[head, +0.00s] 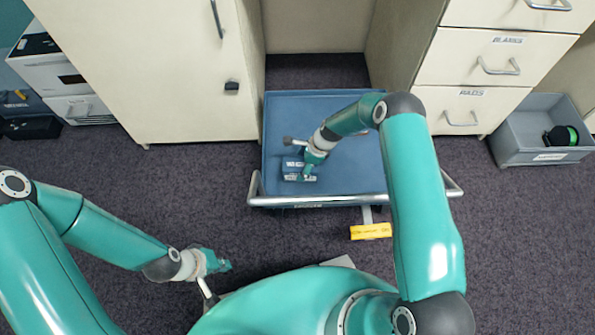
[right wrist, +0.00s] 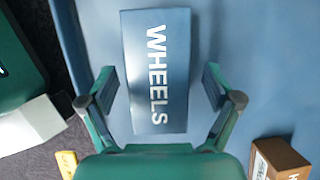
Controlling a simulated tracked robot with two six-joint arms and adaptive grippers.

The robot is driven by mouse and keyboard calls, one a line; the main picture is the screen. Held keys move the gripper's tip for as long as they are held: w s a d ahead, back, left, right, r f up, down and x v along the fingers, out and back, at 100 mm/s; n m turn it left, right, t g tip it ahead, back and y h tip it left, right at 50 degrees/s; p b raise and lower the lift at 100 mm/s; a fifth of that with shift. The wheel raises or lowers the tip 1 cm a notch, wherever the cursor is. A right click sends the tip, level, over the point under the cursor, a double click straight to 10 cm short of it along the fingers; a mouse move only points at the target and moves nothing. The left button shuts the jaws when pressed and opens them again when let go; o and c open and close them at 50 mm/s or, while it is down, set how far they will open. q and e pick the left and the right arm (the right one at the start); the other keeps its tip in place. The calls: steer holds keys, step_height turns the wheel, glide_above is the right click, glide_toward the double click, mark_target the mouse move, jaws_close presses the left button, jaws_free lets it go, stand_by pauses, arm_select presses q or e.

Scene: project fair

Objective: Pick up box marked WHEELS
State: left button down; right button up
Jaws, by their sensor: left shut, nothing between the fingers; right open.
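The box marked WHEELS (right wrist: 157,110) is blue with white lettering and lies on a blue surface in the right wrist view. My right gripper (right wrist: 160,85) is open, with one finger on either side of the box and gaps visible beside it. In the head view my right gripper (head: 300,171) is over the blue cart deck (head: 345,115), by small dark shapes with white writing too small to read. The gripper partly hides them. My left gripper (head: 218,264) is shut and empty, above the carpet at the lower left of the cart.
A brown box (right wrist: 282,158) sits near the WHEELS box. A metal rail (head: 310,201) runs along the cart's near edge, with a yellow tag (head: 371,231) below. Cabinets flank the cart, including a drawer labelled PADS (head: 468,108). A grey bin (head: 540,130) stands right.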

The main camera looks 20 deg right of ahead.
steer(key=shift+b+x, duration=0.4)
steer(key=shift+x, duration=1.25)
steer(key=shift+f+b, duration=0.25)
steer(key=shift+b, duration=0.05)
steer(key=c, duration=1.3)
steer(key=shift+r, duration=0.1)
